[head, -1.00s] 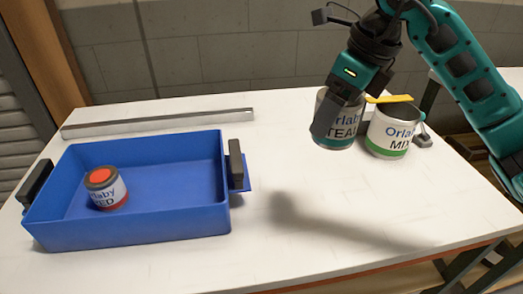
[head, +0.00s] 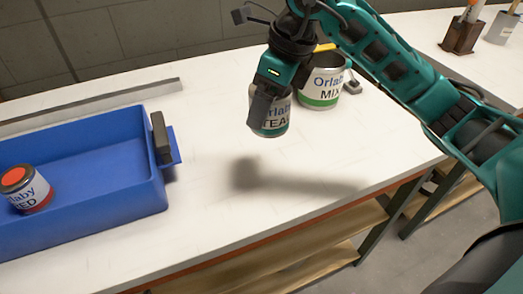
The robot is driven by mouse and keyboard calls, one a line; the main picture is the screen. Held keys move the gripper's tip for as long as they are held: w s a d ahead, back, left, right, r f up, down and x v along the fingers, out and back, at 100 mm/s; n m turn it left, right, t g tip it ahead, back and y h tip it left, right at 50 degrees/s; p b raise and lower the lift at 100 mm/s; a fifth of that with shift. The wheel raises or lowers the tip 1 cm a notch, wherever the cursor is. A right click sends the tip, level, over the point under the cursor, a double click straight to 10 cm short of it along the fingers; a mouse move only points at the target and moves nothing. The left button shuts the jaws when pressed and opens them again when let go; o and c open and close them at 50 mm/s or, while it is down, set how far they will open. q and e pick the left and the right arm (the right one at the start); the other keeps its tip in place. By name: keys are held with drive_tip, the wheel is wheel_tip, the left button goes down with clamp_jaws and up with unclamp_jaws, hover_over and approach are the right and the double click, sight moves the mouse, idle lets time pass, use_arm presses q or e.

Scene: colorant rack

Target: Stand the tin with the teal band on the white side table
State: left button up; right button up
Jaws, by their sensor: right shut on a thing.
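The tin with the teal band (head: 272,124), marked TEAL, is upright in my right gripper (head: 264,105). My right gripper is shut on it, and its fingers cover the tin's left part. The tin hangs above the white worktable (head: 225,215), with a shadow on the tabletop below. A second white tabletop (head: 425,45) shows at the upper right, behind my right arm. It looks like the side table. My left gripper is not in view.
A MIX can (head: 322,88) with a green band stands just behind the held tin. A blue tray (head: 90,228) at the left holds a red-topped tin (head: 28,188). A wooden holder (head: 460,36) and a grey pot (head: 502,28) stand on the far right tabletop.

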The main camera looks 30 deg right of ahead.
wheel_tip(320, 180, down, 12)
drive_tip(key=shift+f+b, duration=0.15)
drive_tip(key=shift+b, duration=0.7)
drive_tip(key=shift+f, duration=0.2)
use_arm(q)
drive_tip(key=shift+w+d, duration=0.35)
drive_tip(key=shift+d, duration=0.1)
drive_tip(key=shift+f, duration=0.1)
use_arm(e)
drive_tip(key=shift+f, duration=0.2)
drive_tip(key=o, duration=1.2)
drive_tip(key=shift+r, duration=0.1)
drive_tip(key=shift+c, duration=0.2)
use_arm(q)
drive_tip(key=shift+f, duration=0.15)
use_arm(e)
drive_tip(key=shift+r, duration=0.1)
